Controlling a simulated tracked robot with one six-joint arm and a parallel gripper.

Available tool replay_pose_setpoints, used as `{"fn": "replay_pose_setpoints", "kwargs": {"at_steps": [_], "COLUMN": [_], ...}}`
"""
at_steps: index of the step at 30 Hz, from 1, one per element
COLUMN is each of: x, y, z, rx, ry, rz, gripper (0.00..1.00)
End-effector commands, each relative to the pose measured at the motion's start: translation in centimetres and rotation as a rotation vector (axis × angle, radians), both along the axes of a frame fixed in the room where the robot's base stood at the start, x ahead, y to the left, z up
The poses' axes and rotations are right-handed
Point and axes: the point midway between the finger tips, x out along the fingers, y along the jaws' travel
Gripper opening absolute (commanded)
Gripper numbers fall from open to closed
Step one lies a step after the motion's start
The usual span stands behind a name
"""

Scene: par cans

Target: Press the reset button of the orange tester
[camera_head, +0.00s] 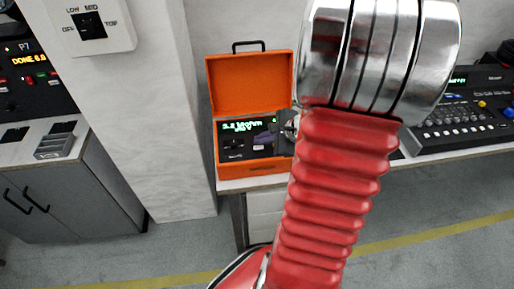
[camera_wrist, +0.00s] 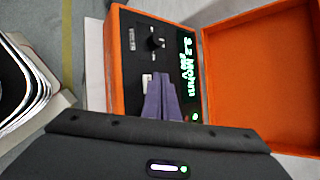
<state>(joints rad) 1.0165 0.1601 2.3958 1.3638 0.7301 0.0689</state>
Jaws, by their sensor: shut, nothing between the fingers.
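The orange tester (camera_head: 252,82) stands on the bench in the head view, its lid open at the back. Its black panel has a lit green display (camera_head: 238,127), also seen in the wrist view (camera_wrist: 184,62), with a reading in MOhm. In the wrist view a black knob (camera_wrist: 156,43) and a green light (camera_wrist: 195,117) show on the panel. My gripper (camera_head: 259,138) is shut and empty, its purple fingers (camera_wrist: 158,77) over the panel between knob and light. I cannot tell whether the tips touch the panel. I cannot make out the reset button; the fingers hide part of the panel.
My red arm covers the middle of the head view. A control desk (camera_head: 460,120) with knobs and a screen stands right of the tester. A pillar (camera_head: 175,110) with a switch box (camera_head: 88,25) stands left, beyond it a grey cabinet (camera_head: 70,205).

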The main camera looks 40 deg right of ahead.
Motion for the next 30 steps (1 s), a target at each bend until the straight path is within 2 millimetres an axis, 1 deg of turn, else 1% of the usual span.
{"fn": "replay_pose_setpoints", "kwargs": {"at_steps": [20, 30], "x": [0.0, -0.19], "y": [0.01, 0.02], "z": [-0.01, -0.74], "rx": [0.0, 0.0], "ry": [0.0, 0.001], "rz": [0.0, 0.001], "gripper": [0.0, 0.0]}}
